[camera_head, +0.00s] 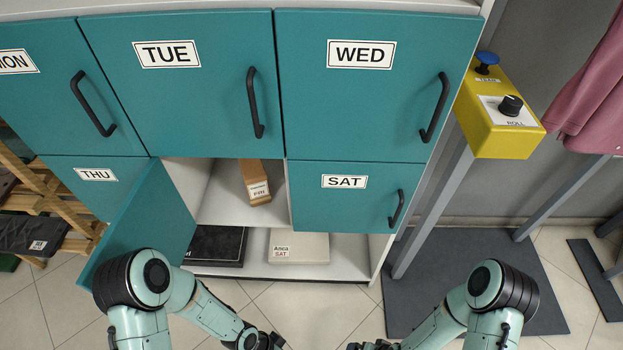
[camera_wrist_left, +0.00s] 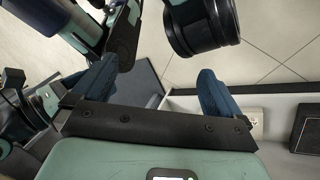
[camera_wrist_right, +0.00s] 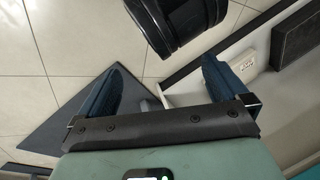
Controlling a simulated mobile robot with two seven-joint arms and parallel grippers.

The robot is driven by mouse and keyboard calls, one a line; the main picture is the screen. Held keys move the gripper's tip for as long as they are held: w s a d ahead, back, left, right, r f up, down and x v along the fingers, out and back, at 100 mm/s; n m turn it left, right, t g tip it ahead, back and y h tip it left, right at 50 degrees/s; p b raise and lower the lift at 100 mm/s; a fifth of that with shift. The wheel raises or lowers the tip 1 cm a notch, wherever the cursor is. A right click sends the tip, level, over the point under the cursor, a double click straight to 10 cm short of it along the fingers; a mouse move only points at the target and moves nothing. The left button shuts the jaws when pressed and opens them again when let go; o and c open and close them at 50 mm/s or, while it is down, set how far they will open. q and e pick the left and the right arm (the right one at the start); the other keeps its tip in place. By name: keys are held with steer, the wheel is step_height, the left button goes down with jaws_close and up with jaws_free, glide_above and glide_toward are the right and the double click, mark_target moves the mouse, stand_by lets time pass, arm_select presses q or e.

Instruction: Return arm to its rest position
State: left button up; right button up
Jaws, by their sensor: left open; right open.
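My left arm comes in at the lower left of the head view, bent, with its forearm running down to the right. My right arm comes in at the lower right and bends inward to the left. Both hands lie near or past the bottom edge there. In the left wrist view my left gripper (camera_wrist_left: 156,72) has its two blue fingers spread with nothing between them. In the right wrist view my right gripper (camera_wrist_right: 164,65) also has its fingers spread and empty. Dark round arm links show close beyond the fingers in both wrist views.
A teal cabinet (camera_head: 345,110) stands ahead; one lower door (camera_head: 150,225) hangs open beside my left arm. Inside lie a tan FRI package (camera_head: 253,180), a black box (camera_head: 215,245) and a pale SAT box (camera_head: 299,247). A yellow control box (camera_head: 490,130) stands right.

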arm_select(q)
steer(key=a+f+n+t+y, duration=0.25)
steer(key=a+f+n, duration=0.25)
steer(key=a+n, duration=0.6)
steer(key=s+d+r+g+p, duration=0.1)
steer(key=s+d+r+p, duration=0.2)
steer(key=r+p, duration=0.6)
steer(key=s+d+r+g+h+p, duration=0.1)
steer(key=s+d+r+p, duration=0.1)
steer(key=r+p, duration=0.7)
steer(key=shift+s+d+r, duration=0.25)
steer(key=shift+s+d, duration=0.15)
steer(key=shift+d, duration=0.2)
arm_select(e)
steer(key=s+a+r+g, duration=0.1)
steer(key=s+r, duration=0.2)
steer(key=r, duration=0.6)
steer(key=s+a+r+g+y, duration=0.1)
steer(key=s+r, duration=0.3)
steer(key=r, duration=0.5)
steer(key=shift+a+r+n+g, duration=0.4)
steer(key=shift+a+g, duration=0.2)
steer(key=shift+a, duration=0.15)
